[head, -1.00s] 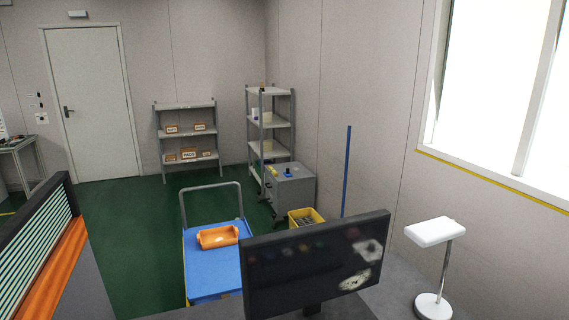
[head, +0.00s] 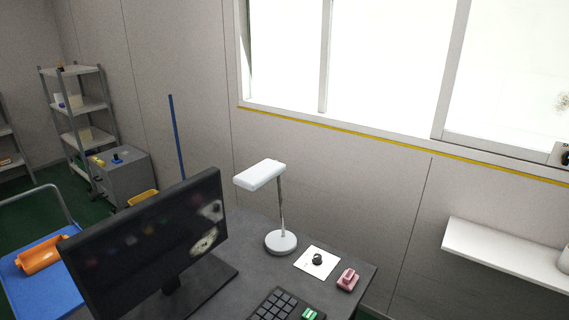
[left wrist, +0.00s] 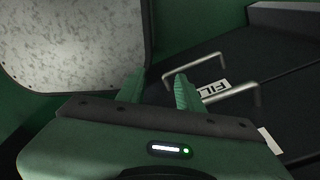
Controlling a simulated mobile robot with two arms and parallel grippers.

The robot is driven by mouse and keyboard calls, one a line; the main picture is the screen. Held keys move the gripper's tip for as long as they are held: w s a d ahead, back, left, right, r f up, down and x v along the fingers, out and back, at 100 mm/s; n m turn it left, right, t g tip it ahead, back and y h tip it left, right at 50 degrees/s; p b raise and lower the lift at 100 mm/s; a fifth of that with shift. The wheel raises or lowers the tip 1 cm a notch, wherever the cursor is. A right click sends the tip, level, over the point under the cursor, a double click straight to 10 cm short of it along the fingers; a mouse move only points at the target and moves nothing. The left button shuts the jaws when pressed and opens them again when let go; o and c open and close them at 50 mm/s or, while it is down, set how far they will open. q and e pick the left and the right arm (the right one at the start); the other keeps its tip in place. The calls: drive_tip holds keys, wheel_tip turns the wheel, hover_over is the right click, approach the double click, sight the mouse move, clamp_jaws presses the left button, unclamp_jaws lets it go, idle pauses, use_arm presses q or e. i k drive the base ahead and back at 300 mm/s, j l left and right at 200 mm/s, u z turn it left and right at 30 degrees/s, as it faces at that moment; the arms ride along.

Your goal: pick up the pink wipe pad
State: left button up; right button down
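A small pink item (head: 347,279), which looks like the pink wipe pad, lies near the right edge of the dark grey desk (head: 236,290) in the head view. It is to the right of a white card (head: 328,252) with a small dark round object on it. Neither gripper shows in the head view. In the left wrist view my left gripper (left wrist: 158,86) has its two green fingers apart with nothing between them. The pink item is not in that view. My right gripper is in neither view.
A monitor (head: 150,240), a white lamp (head: 281,242), a black keypad (head: 275,306) and a small green item (head: 309,313) stand on the desk. A wall shelf (head: 500,253) is at right. The left wrist view shows dark drawers with metal handles (left wrist: 258,95) and a speckled grey panel (left wrist: 75,45).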

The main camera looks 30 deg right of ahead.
sight(349, 279)
drive_tip(key=l+z, duration=0.15)
drive_tip(key=z, duration=0.25)
drive_tip(key=k+l+z, duration=0.1)
drive_tip(key=z, duration=0.35)
drive_tip(key=l+z, duration=0.4)
drive_tip(key=j+u, duration=0.1)
drive_tip(key=u, duration=1.3)
drive_tip(key=l+z, duration=0.1)
drive_tip(key=z, duration=1.3)
